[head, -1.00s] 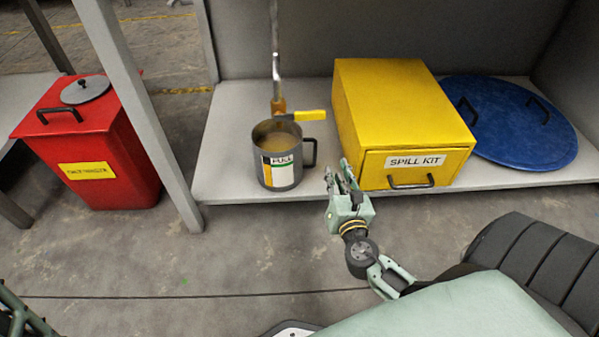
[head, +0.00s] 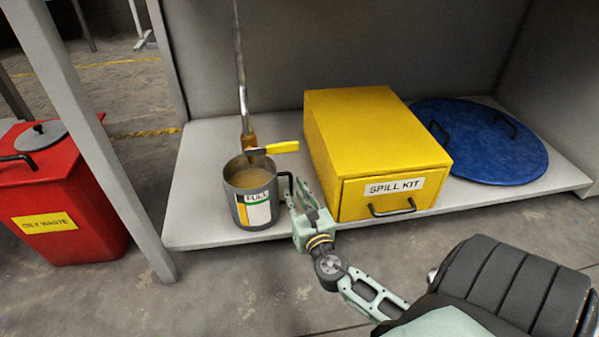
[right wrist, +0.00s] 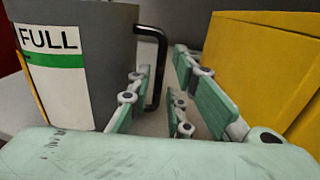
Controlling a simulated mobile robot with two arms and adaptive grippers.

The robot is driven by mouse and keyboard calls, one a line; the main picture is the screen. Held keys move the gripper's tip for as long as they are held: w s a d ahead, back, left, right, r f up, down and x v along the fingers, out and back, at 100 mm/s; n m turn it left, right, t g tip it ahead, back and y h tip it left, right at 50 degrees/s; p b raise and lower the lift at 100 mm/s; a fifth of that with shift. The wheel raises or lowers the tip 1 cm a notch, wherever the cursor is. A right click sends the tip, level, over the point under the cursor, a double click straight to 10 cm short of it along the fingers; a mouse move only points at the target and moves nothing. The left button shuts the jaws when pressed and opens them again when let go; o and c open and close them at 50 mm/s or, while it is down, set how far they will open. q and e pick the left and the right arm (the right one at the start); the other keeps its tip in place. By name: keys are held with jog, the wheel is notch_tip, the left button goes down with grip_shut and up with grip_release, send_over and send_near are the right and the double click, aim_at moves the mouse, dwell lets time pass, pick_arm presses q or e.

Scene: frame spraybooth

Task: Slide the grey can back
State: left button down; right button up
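The grey can (head: 235,206) stands upright near the front edge of the low shelf in the head view. It holds a brownish liquid, and its label reads FULL. Its black handle points right. The can also fills the left of the right wrist view (right wrist: 115,50), with its handle (right wrist: 160,65) near my left-hand finger pads. My right gripper (head: 293,190) is open, close to the handle, between the can and the yellow box. The wrist view shows a gap between the fingers and nothing clamped; whether a finger touches the handle I cannot tell. My left gripper is out of view.
A pipe with a brass valve (head: 248,141) and yellow lever (head: 282,147) hangs over the can. The yellow SPILL KIT box (head: 375,135) stands right of it, a blue lid (head: 490,150) beyond. A red bin (head: 75,195) is left, past the shelf post. Bare shelf (head: 205,150) lies behind the can.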

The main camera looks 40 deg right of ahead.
aim_at(292, 187)
jog(key=shift+b+x, duration=0.3)
jog(key=shift+x, duration=1.6)
jog(key=shift+c, duration=0.4)
grip_shut()
